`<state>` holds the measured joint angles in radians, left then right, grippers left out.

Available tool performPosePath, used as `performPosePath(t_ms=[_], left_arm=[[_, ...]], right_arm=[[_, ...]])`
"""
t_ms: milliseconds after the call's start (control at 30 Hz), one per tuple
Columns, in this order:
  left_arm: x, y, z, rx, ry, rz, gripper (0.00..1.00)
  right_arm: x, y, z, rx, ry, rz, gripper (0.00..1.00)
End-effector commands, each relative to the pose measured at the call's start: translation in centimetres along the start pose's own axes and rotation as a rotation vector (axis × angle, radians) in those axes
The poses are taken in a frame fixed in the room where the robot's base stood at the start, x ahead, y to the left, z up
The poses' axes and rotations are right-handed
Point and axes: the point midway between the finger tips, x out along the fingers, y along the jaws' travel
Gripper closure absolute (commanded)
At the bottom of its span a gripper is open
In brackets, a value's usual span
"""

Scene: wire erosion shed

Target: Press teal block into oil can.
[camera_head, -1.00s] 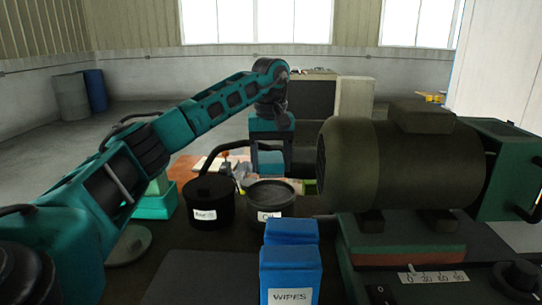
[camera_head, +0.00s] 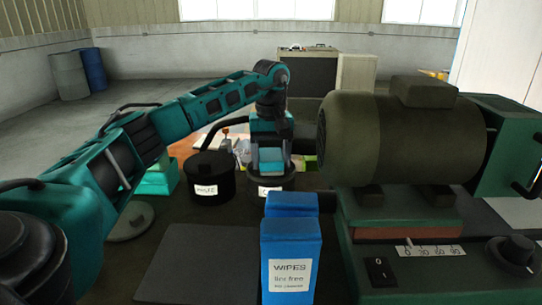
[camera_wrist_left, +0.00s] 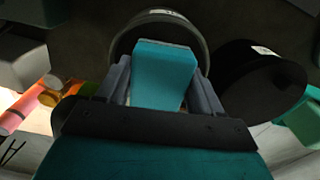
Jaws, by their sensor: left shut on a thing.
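The teal block (camera_wrist_left: 163,75) is between the fingers of my left gripper (camera_head: 271,168), which is shut on it. The block also shows in the head view (camera_head: 271,157). The oil can (camera_head: 268,184) is a dark round can with a white label, partly hidden by the gripper. Its grey rim (camera_wrist_left: 203,50) shows around the block in the wrist view. The block is at the can's mouth; I cannot tell how far inside it reaches. My right gripper is not in view.
A black lidded can (camera_head: 211,180) with a white label stands just left of the oil can. A blue wipes box (camera_head: 290,247) stands in front. A large motor (camera_head: 400,135) on a green machine crowds the right. A dark mat (camera_head: 195,262) lies clear at front left.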

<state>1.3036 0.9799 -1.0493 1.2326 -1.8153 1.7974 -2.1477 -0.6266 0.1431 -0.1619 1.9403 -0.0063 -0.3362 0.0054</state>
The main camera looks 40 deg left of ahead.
Motion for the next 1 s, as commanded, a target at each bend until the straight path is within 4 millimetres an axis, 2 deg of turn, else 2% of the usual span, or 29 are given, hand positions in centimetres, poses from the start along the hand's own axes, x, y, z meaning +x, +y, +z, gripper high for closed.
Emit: performPosePath(t_ms=[1000], left_arm=[[0.66,0.0,0.0,0.0,0.0,0.0,0.58]], right_arm=[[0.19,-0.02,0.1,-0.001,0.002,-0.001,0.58]])
